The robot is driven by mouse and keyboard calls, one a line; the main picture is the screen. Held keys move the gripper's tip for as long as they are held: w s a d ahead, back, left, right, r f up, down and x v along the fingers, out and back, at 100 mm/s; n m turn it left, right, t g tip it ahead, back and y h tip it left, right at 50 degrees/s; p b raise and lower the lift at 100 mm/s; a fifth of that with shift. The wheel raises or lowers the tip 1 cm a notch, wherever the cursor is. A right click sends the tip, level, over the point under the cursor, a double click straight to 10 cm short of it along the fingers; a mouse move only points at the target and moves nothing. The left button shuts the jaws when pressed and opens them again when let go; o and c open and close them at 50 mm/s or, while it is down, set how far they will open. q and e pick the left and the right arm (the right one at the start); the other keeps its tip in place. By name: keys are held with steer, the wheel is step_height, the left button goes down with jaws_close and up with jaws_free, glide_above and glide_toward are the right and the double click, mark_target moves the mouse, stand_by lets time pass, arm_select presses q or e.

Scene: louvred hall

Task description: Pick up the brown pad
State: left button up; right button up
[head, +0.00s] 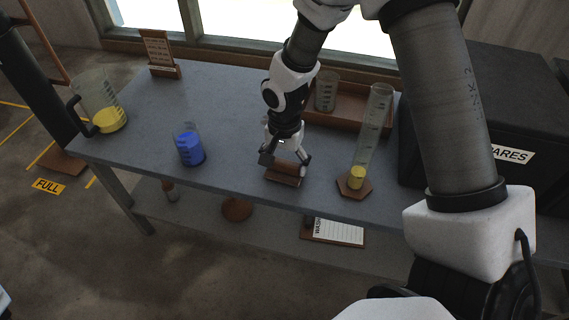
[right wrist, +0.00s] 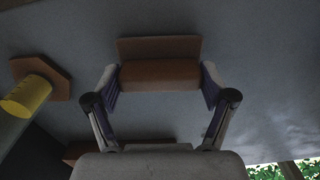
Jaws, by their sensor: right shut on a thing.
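The brown pad (head: 290,169) is a small block near the front edge of the grey table, at the middle of the head view. My right gripper (head: 284,162) reaches down from above and is shut on it. In the right wrist view the brown pad (right wrist: 160,75) lies between the two fingertips of my right gripper (right wrist: 160,88), one at each end. A flat brown piece (right wrist: 159,47) shows right beside the pad; I cannot tell whether the pad touches it. My left gripper is not in view.
On the grey table (head: 225,95), a blue-filled beaker (head: 189,147) stands left and a tall cylinder (head: 372,130) with yellow content stands right. A brown tray (head: 350,113) holding a glass beaker (head: 326,90) is behind. A yellow-filled jug (head: 105,112) and a sign (head: 160,52) stand farther left.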

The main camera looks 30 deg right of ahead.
step_height(320, 180, up, 3)
steer(key=shift+f+p, duration=0.15)
steer(key=shift+p, duration=0.3)
steer(key=s+a+r+b, duration=0.1)
steer(key=s+a+b, duration=0.2)
steer(key=s+a, duration=0.6)
steer(key=s, duration=0.4)
steer(key=shift+r, duration=0.25)
